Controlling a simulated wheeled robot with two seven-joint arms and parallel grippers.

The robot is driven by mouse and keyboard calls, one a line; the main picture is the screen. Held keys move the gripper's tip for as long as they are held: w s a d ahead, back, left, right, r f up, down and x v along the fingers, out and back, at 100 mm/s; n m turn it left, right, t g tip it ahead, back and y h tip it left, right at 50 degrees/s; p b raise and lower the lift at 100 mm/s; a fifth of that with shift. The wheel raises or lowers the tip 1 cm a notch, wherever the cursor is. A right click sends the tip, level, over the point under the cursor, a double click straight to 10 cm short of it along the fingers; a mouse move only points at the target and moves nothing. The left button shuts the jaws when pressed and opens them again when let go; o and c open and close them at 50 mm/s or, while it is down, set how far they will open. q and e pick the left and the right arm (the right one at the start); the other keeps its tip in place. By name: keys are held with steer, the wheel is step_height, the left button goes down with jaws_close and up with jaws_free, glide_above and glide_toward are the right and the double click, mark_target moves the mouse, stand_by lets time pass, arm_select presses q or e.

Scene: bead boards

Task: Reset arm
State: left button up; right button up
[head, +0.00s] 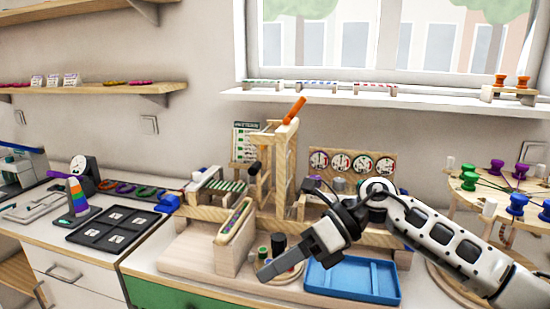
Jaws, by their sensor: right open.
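My right arm comes in from the right, and its gripper (268,271) hangs over the wooden base board (185,262), left of the blue tray (352,281). The jaws are seen side-on and look empty. The arm and gripper hide part of the wooden parts behind them. My left gripper is not in this view.
A wooden frame with an orange handle (294,110) stands behind the gripper, with dials (340,162) at its right. A black compartment tray (115,229) lies at the left. A round wooden stand with coloured spools (516,204) is at the right. A windowsill (400,98) runs above.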

steer(key=s+a+m+t+y, duration=0.1)
steer(key=s+a+m+y, duration=0.2)
steer(key=a+m+y, duration=0.3)
steer(key=d+f+m+t+h, duration=0.4)
steer(key=d+f+m+t, duration=0.25)
steer(key=m+t, duration=0.6)
steer(key=d+f+m+t+h, duration=0.45)
steer(key=f+m+t, duration=0.25)
steer(key=m, duration=1.1)
steer(key=s+d+f+m+g+h, duration=0.3)
steer(key=s+d+f+m, duration=0.1)
steer(key=s+f, duration=0.3)
steer(key=s+d+f+m+g+h, duration=0.3)
steer(key=s+d+f+m, duration=0.2)
steer(key=f, duration=0.4)
steer(key=shift+s+d+m+g, duration=0.25)
steer(key=shift+s+m+g, duration=0.15)
steer(key=shift+s, duration=0.5)
